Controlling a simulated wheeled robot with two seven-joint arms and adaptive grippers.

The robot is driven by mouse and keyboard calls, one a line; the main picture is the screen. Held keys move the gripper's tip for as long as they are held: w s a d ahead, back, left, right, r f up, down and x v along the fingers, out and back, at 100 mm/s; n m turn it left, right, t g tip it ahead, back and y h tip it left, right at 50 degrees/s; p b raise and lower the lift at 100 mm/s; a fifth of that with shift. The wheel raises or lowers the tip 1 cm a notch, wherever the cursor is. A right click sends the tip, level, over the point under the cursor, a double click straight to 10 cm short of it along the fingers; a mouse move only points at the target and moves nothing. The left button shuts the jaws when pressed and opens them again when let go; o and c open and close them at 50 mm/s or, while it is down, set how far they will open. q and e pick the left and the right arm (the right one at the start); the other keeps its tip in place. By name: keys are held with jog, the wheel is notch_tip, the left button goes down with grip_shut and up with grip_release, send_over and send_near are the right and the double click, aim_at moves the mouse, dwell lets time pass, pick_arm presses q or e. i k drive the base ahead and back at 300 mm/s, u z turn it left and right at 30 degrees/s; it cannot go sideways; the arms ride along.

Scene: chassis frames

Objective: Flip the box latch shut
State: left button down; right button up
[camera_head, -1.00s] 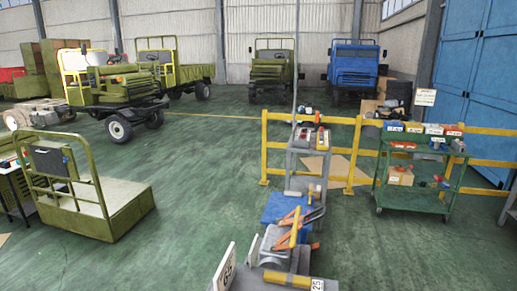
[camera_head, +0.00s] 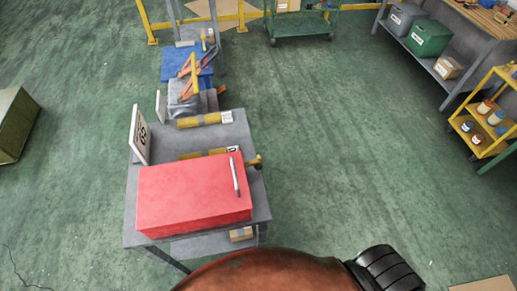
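A red box (camera_head: 190,197) sits on a grey table (camera_head: 131,207) left of centre in the head view, its lid down as far as I can see. A thin silver piece (camera_head: 235,177), perhaps its latch or handle, shows near the right end of the top. I cannot tell the latch's position. Neither of my grippers shows in the head view.
A small brown box (camera_head: 241,234) is on the lower shelf. A rounded brown object and black part fill the bottom edge.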

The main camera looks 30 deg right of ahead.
aim_at(257, 163)
jog(key=k, duration=0.45)
jog(key=z, duration=1.05)
jog(key=i, duration=0.7)
jog(key=u, duration=0.55)
